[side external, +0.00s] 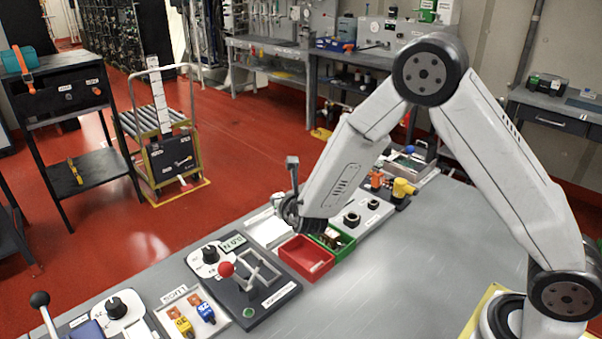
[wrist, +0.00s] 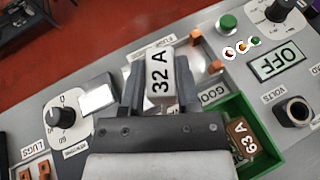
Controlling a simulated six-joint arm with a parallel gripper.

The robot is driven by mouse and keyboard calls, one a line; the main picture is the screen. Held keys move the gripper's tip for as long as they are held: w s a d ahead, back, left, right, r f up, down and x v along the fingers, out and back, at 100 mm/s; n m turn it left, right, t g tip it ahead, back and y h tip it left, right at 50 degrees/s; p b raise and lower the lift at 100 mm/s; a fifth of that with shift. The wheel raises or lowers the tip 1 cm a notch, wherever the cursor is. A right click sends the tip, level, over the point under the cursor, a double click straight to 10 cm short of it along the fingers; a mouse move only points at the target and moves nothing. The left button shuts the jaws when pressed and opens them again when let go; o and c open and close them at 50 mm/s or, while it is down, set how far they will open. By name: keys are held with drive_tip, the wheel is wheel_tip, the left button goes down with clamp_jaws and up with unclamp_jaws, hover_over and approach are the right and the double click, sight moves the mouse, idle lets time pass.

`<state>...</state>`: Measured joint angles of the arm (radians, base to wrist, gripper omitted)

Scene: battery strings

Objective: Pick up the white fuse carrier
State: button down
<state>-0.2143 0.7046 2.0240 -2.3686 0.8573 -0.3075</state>
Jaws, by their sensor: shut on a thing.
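The white fuse carrier (wrist: 159,78), marked "32 A", sits between the two dark jaws of my gripper (wrist: 154,92) in the wrist view. My gripper is shut on it. The carrier is over a light panel with orange clips (wrist: 196,39); I cannot tell whether it touches the panel. In the side view my gripper is largely hidden behind my own wrist, and the carrier cannot be made out there.
A green bin (wrist: 274,158) beside the gripper holds a brown "63 A" carrier (wrist: 240,138). A red bin (side external: 306,263) stands beside it. An "OFF" display (wrist: 279,63), a green button (wrist: 228,22) and a knob (wrist: 62,118) are nearby.

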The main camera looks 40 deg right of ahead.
drive_tip(key=s+r, duration=0.4)
drive_tip(key=s, duration=0.5)
drive_tip(key=shift+s+r, duration=0.35)
drive_tip(key=shift+r, duration=0.05)
drive_tip(key=shift+d, duration=0.2)
